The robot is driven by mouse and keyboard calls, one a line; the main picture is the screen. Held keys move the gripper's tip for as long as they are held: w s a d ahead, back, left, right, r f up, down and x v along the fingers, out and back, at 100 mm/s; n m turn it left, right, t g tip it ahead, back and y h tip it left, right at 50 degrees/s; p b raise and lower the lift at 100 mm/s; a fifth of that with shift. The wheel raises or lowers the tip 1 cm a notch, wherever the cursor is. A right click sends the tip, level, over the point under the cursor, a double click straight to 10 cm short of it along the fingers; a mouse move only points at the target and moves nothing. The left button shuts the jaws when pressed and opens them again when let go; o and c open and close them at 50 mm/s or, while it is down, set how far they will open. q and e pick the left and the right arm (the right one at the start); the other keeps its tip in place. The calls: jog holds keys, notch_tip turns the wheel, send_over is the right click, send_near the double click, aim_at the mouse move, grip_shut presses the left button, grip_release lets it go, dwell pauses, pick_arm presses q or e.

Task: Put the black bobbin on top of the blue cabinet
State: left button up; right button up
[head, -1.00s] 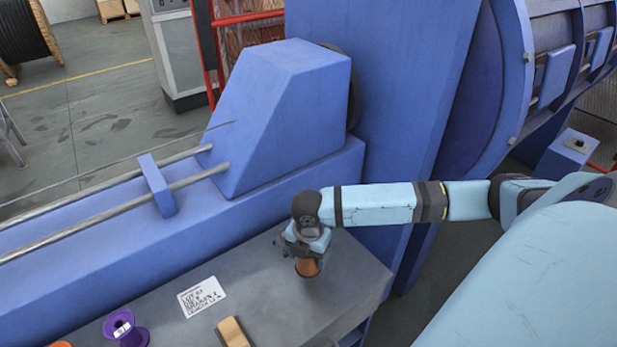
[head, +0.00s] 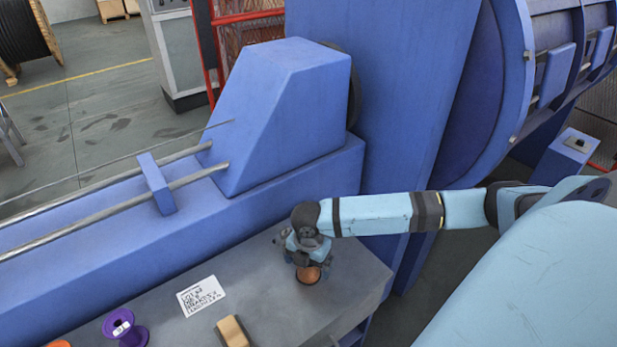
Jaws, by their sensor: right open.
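My right gripper (head: 308,260) points down, open, over the grey worktop. A copper-brown round piece (head: 308,275) stands directly under its fingers; the gripper hides its upper part, and I cannot tell whether the fingers touch it. No clearly black bobbin shows; I cannot tell whether this piece belongs to one. A purple bobbin (head: 125,328) with a white label stands at the front left of the worktop. Nothing is clearly recognisable as the blue cabinet among the blue machine parts. My left gripper is out of view.
The grey worktop (head: 255,285) carries a white printed label (head: 201,296) and a tan block (head: 233,332). An orange piece (head: 58,344) is cut off at the lower edge. A blue machine housing (head: 285,115) rises behind the worktop. A blue box (head: 568,155) stands at right.

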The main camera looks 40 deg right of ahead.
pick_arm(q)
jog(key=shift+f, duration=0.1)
pick_arm(e)
jog(key=shift+r, duration=0.1)
pick_arm(q)
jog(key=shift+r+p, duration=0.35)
jog(key=shift+p, duration=0.55)
pick_arm(e)
notch_tip(320, 180, up, 12)
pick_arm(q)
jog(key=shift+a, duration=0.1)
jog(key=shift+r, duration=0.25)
pick_arm(e)
jog(key=shift+a, duration=0.1)
